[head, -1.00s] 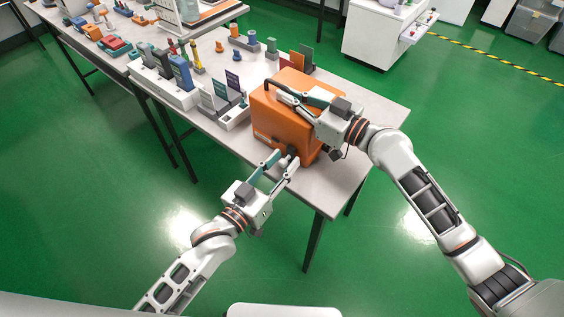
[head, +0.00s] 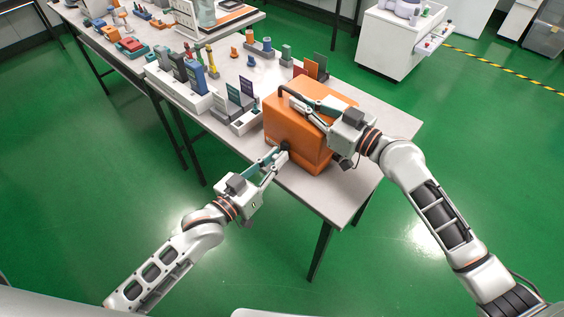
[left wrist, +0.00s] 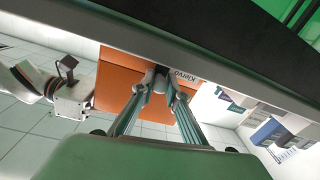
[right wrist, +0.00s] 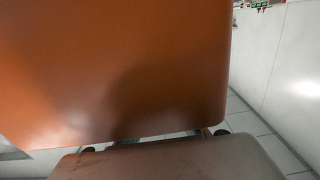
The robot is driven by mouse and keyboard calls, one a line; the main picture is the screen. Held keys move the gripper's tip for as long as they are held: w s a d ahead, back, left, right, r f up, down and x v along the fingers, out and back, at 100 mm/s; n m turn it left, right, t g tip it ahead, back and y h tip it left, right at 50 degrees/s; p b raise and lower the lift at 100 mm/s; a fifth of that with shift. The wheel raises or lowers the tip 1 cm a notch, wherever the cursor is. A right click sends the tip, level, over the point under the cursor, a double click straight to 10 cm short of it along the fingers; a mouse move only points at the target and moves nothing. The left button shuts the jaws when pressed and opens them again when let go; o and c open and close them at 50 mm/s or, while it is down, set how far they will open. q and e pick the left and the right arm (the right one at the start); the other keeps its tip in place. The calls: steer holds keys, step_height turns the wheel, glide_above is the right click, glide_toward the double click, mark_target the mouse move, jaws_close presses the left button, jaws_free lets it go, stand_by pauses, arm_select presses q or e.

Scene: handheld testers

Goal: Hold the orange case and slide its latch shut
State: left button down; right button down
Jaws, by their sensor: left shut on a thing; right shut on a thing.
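The orange case (head: 300,140) stands upright near the table's front end, with a dark handle (head: 288,91) on top. My right gripper (head: 297,103) is shut on this handle from above. My left gripper (head: 281,151) is shut on the dark latch knob (head: 285,146) on the case's front face, near its left side. The left wrist view shows the fingers (left wrist: 160,88) closed around the dark knob (left wrist: 160,72), with the orange face (left wrist: 115,85) behind. In the right wrist view the case (right wrist: 120,70) fills most of the picture and hides the fingertips.
The grey table (head: 345,198) has bare room in front and right of the case. Small standing panels in a white holder (head: 243,122) are close to the case's left. Several testers and a white rack (head: 180,92) stand farther back. A white cabinet (head: 395,45) stands beyond.

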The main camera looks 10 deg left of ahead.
arm_select(q)
steer(key=shift+w+a, duration=0.1)
steer(key=shift+a, duration=0.1)
steer(key=c, duration=2)
jaws_free()
steer(key=shift+o, duration=0.2)
steer(key=v, duration=1.2)
arm_select(e)
steer(key=c, duration=2.2)
jaws_free()
steer(key=shift+o, duration=0.2)
